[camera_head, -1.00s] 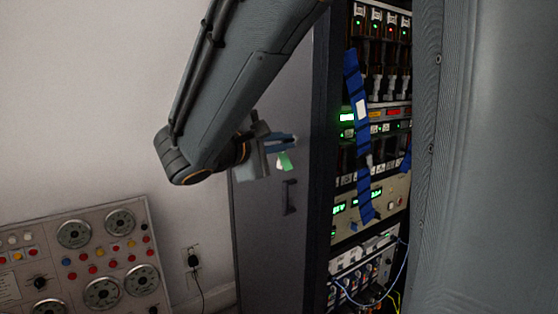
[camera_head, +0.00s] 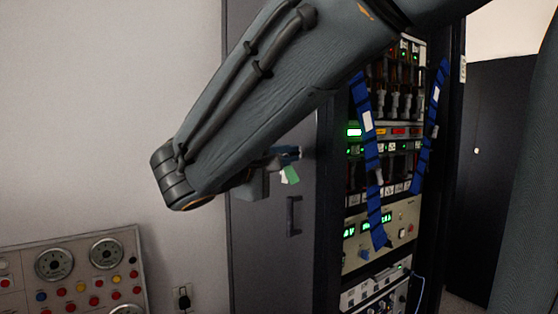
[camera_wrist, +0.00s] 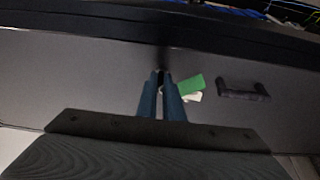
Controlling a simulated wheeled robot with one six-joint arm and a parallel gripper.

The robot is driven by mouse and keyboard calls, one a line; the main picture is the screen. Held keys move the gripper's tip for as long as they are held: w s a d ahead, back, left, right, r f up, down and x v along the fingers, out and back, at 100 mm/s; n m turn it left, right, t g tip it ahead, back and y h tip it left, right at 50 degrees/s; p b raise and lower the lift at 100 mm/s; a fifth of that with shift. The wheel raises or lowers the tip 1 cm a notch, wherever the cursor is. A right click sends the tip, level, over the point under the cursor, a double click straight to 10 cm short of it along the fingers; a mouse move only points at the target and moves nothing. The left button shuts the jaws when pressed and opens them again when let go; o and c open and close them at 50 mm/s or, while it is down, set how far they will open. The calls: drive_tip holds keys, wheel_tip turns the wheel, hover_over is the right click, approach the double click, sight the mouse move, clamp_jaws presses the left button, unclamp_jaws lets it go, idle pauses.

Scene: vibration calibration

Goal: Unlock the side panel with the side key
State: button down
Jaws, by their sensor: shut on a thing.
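My gripper (camera_head: 284,155) is in front of the grey side panel (camera_head: 262,215) of the rack, near its upper part. Its blue fingers also show in the wrist view (camera_wrist: 163,84), close together on the side key. A green tag (camera_head: 291,175) and a white tag hang from the key; the green tag (camera_wrist: 190,86) shows right of the fingers in the wrist view. The key itself is mostly hidden between the fingers. A dark lock spot (camera_wrist: 162,70) lies at the fingertips, but I cannot tell whether the key is in it. The panel's dark handle (camera_head: 294,215) is below the gripper, and right of the fingers in the wrist view.
The open rack front (camera_head: 385,175) with lit instruments and blue straps (camera_head: 371,150) is right of the panel. A control console (camera_head: 85,272) with gauges and buttons is at lower left. A plugged wall outlet (camera_head: 183,297) is beside it. A dark door (camera_head: 485,150) is at right.

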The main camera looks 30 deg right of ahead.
idle(0.3)
drive_tip(key=c, duration=1.9)
unclamp_jaws()
drive_tip(key=shift+f, duration=0.1)
drive_tip(key=shift+s+p, duration=0.1)
drive_tip(key=shift+p, duration=0.8)
